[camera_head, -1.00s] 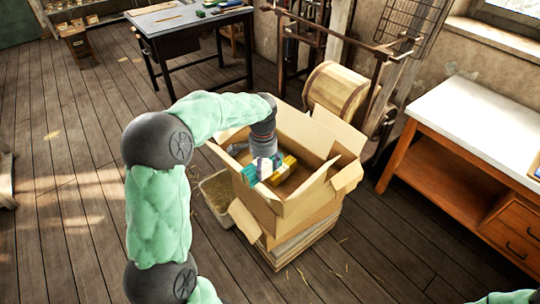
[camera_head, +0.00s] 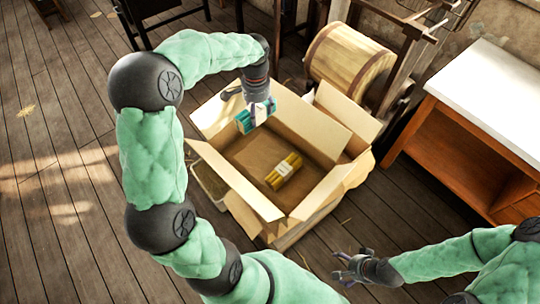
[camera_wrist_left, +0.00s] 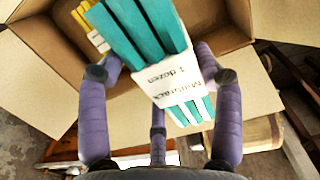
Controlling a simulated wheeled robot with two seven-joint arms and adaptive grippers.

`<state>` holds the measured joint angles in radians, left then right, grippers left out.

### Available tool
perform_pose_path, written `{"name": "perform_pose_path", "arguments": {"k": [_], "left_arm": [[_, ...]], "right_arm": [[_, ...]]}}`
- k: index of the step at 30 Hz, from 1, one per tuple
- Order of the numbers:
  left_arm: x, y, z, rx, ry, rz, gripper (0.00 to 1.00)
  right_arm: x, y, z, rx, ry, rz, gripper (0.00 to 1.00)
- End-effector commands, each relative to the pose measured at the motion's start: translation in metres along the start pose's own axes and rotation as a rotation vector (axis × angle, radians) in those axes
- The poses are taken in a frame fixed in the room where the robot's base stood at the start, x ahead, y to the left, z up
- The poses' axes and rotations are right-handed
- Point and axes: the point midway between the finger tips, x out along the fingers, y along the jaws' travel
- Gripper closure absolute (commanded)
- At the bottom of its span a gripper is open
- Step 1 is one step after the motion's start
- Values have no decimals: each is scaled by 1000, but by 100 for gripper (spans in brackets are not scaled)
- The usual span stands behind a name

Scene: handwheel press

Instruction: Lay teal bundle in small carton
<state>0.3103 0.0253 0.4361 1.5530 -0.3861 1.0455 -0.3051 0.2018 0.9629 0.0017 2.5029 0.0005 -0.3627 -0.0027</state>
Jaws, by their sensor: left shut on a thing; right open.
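The teal bundle (camera_head: 243,123) is a pack of teal sticks with a white paper band. My left gripper (camera_head: 258,106) is shut on it and holds it at the upper left part of the open carton (camera_head: 237,157). The bundle also shows large in the left wrist view (camera_wrist_left: 150,40), between the fingers of my left gripper (camera_wrist_left: 155,85), with print on its band. A yellow bundle (camera_head: 284,171) with a white band lies on the carton floor. My right gripper (camera_head: 350,268) is open and empty, in front of the carton.
The carton's flaps (camera_head: 235,180) stand spread outward. A wooden drum (camera_head: 345,60) stands behind it, and a white-topped bench (camera_head: 495,105) stands at the right. A bin (camera_head: 208,180) sits by the carton's left side. Much of the carton floor is bare.

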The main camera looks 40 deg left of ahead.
Motion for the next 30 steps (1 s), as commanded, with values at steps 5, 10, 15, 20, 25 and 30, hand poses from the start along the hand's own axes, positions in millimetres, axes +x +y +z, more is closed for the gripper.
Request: {"name": "perform_pose_path", "arguments": {"k": [5,10,15,20,25,30], "left_arm": [[22,1,1,1,-4,3,75],[43,1,2,1,-6,3,75],[62,1,1,1,-5,2,75],[72,1,2,1,-6,3,75],[95,1,2,2,-6,3,75],[118,1,2,1,-6,3,75]], "right_arm": [[14,5,1,2,-3,0,10],[26,10,0,1,-3,0,10],[38,14,0,1,-2,0,10],[42,15,0,1,-2,0,10],[51,18,-1,1,-2,0,10],[58,21,-1,1,-2,0,10]]}}
